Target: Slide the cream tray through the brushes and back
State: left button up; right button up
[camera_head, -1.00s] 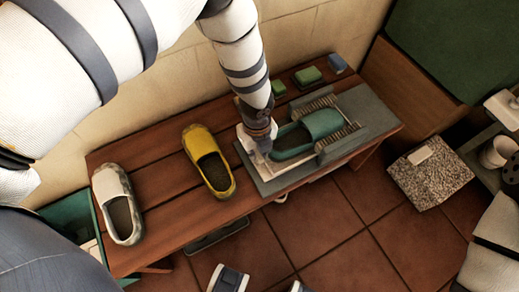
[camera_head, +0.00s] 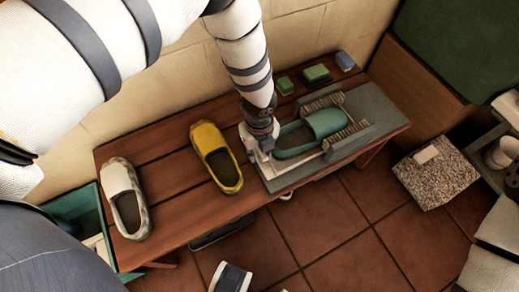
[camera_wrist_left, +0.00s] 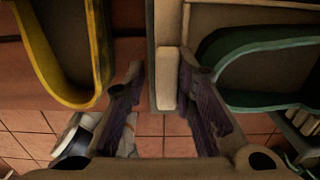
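The cream tray (camera_head: 312,158) lies on a grey board on the bench, with a teal slip-on shoe (camera_head: 325,122) on it. Its cream handle (camera_wrist_left: 168,78) shows in the left wrist view. Grey bristle brushes (camera_head: 347,134) stand on both sides of the shoe. My left gripper (camera_head: 262,158) points down at the tray's left end. In the left wrist view its fingers (camera_wrist_left: 160,75) are apart on either side of the handle, with a gap at the left finger. The arm hides part of the tray's left end. My right gripper is out of view.
A yellow shoe (camera_head: 228,175) stands close left of the grey board (camera_head: 378,108), and a white-grey shoe (camera_head: 113,176) farther left on the bench (camera_head: 165,186). Green blocks (camera_head: 316,74) and a blue block (camera_head: 345,61) lie at the back. A speckled block (camera_head: 437,182) stands right.

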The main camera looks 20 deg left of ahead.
pick_arm(q)
notch_tip(320, 180, up, 12)
dwell(0.5)
jog(key=s+a+n+g+p, duration=0.1)
jog(key=s+a+n+p, duration=0.2)
jog(key=s+n, duration=1)
jog(key=s+a+n+g+p, duration=0.1)
jog(key=s+a+n+p, duration=0.2)
jog(key=s+n, duration=1)
jog(key=s+a, duration=0.1)
jog(key=s, duration=0.7)
jog(key=shift+f, duration=0.15)
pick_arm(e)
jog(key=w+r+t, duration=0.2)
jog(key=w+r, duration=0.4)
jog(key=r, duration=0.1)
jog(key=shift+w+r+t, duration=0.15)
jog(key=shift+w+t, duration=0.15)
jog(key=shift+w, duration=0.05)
